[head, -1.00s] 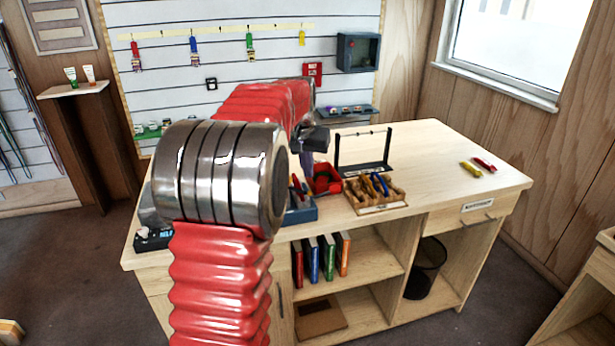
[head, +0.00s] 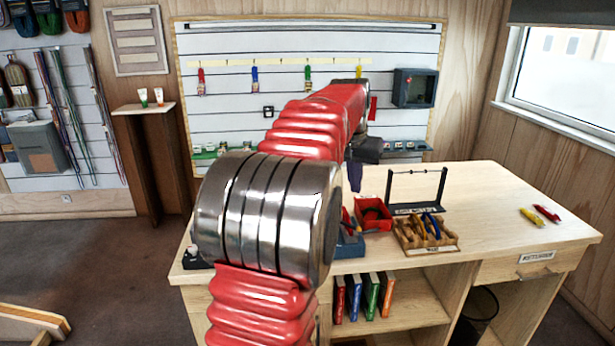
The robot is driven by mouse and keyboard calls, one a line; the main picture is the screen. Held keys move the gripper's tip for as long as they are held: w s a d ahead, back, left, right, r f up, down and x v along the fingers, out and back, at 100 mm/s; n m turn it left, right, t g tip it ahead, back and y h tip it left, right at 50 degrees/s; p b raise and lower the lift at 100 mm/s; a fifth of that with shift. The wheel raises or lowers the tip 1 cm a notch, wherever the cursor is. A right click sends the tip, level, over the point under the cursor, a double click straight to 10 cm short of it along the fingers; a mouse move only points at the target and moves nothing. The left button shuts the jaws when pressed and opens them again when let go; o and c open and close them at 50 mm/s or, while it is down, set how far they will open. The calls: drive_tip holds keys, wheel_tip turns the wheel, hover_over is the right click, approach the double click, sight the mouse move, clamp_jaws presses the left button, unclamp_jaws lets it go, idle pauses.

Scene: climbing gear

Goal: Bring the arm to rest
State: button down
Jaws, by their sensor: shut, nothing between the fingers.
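My arm rises in the middle of the head view, with red ribbed sleeves and a banded metal joint, and reaches out over the workbench (head: 480,235). My gripper (head: 354,177) is small and dark at the far end of the arm, pointing down. Its fingers look shut and empty. It appears above or behind the blue bin (head: 349,247) and left of the red bin (head: 374,215); its exact height is unclear. The arm hides part of the bench's left side.
A wooden tray (head: 440,249) of tools and a dark rail stand (head: 417,210) stand near the bins. Yellow and red items (head: 546,213) lie at the bench's right. A slatted wall panel (head: 225,100) stands behind. The bench top right of the tray is mostly clear.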

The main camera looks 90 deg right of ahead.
idle(0.4)
drive_tip(key=w+a+r+n+t, duration=0.1)
drive_tip(key=w+a+n, duration=0.15)
drive_tip(key=w, duration=1.05)
drive_tip(key=w+a+r+n+t, duration=0.15)
drive_tip(key=w+a, duration=0.25)
drive_tip(key=w, duration=0.9)
drive_tip(key=w+a+f+n+t, duration=0.15)
drive_tip(key=w+a+n, duration=0.45)
drive_tip(key=w+a, duration=1.05)
drive_tip(key=w+a+f+n+t, duration=0.1)
drive_tip(key=w+a+n, duration=0.25)
drive_tip(key=a, duration=0.65)
drive_tip(key=w+a+f+n+t, duration=0.15)
drive_tip(key=w+a, duration=0.25)
drive_tip(key=a, duration=0.5)
drive_tip(key=s+a+f+n+y, duration=0.2)
drive_tip(key=s+a+f+n, duration=0.1)
drive_tip(key=a, duration=0.7)
drive_tip(key=s+a+f+n+y, duration=0.1)
drive_tip(key=s+a+f+n, duration=0.3)
drive_tip(key=a, duration=0.7)
drive_tip(key=shift+f+t+y, duration=0.2)
drive_tip(key=shift+t+y, duration=0.15)
drive_tip(key=shift+y, duration=0.05)
